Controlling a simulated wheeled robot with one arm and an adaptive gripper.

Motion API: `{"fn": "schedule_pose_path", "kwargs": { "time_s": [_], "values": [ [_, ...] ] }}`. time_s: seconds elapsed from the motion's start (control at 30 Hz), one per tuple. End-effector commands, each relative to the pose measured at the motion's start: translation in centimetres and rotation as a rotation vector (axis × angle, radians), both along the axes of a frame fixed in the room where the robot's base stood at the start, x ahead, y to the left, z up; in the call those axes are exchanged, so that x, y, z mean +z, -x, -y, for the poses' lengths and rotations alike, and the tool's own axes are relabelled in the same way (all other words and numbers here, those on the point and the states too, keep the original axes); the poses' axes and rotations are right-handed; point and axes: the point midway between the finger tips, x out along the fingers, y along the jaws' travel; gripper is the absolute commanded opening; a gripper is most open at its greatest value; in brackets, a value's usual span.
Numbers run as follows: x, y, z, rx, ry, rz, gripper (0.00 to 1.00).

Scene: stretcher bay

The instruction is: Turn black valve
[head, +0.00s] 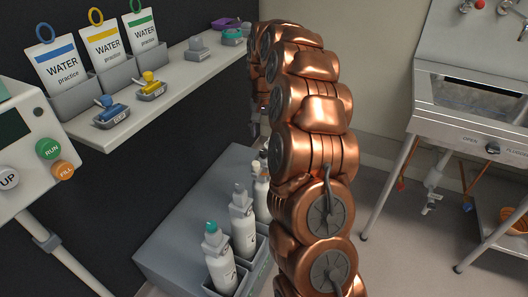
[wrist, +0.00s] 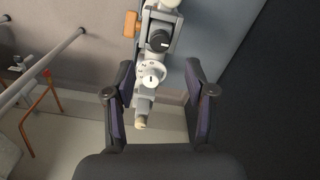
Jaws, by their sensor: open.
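In the wrist view a black round knob (wrist: 159,40), with a light mark on its face, sits on an upright grey and white fitting at the top centre. A white dial (wrist: 153,75) is just below it. My gripper (wrist: 160,80) is open, with one dark finger on each side of the lower fitting. Nothing is clearly gripped, and the black knob is beyond the fingertips. Whether a finger touches the fitting cannot be told.
An orange handle (wrist: 130,24) sits left of the black knob. The head view shows a shelf (head: 180,75) with clips and water cards, a grey box (head: 165,245) with bottles, and a steel sink unit (head: 450,125) with a dark front knob (head: 492,147). Open floor lies before the sink.

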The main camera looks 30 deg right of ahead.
Motion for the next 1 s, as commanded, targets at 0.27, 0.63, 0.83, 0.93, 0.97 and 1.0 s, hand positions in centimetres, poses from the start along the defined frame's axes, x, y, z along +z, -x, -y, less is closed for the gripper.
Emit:
{"fn": "schedule_pose_path", "kwargs": {
  "time_s": [0.27, 0.63, 0.83, 0.93, 0.97, 1.0],
  "values": [
    [-1.9, 0.0, 0.1, -0.003, 0.001, -0.002, 0.55],
    [-6.9, 0.0, 0.0, -0.002, 0.0, -0.003, 0.55],
    [-7.8, -0.1, 0.1, -0.002, 0.002, 0.001, 0.55],
    [-7.8, -0.1, 0.1, -0.002, 0.001, 0.001, 0.55],
    [-7.8, -0.1, 0.1, -0.002, 0.001, 0.001, 0.55],
    [-7.8, -0.1, 0.1, -0.002, 0.002, 0.001, 0.55]
  ]
}}
